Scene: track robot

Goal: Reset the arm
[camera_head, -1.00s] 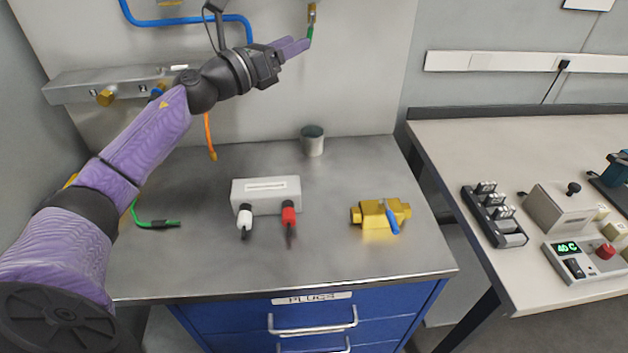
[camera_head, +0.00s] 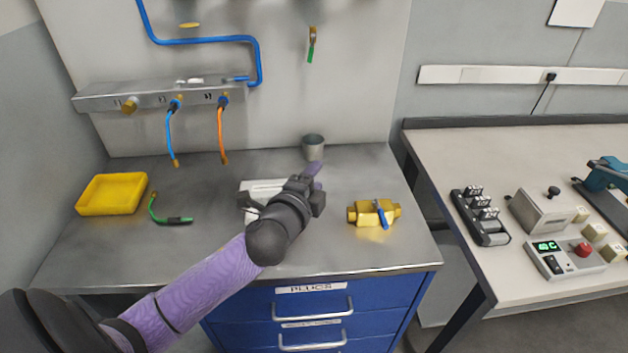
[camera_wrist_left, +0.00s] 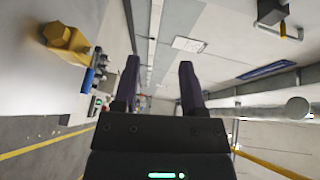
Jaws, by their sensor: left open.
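My left arm comes in from the lower left in the head view and reaches over the steel bench. Its gripper (camera_head: 314,172) is above the bench near the grey cup, with purple fingers pointing away to the upper right. The left wrist view shows the two fingers (camera_wrist_left: 158,88) apart with nothing between them. The arm hides most of the white plug block (camera_head: 262,187) and its plugs. My right gripper is in neither view.
A yellow valve (camera_head: 374,213) with a blue handle lies right of the gripper; the grey cup (camera_head: 313,148) stands behind. A yellow tray (camera_head: 112,194) and green cable (camera_head: 170,220) are left. Blue and orange hoses hang from the wall manifold (camera_head: 150,96). A second bench (camera_head: 530,140) is right.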

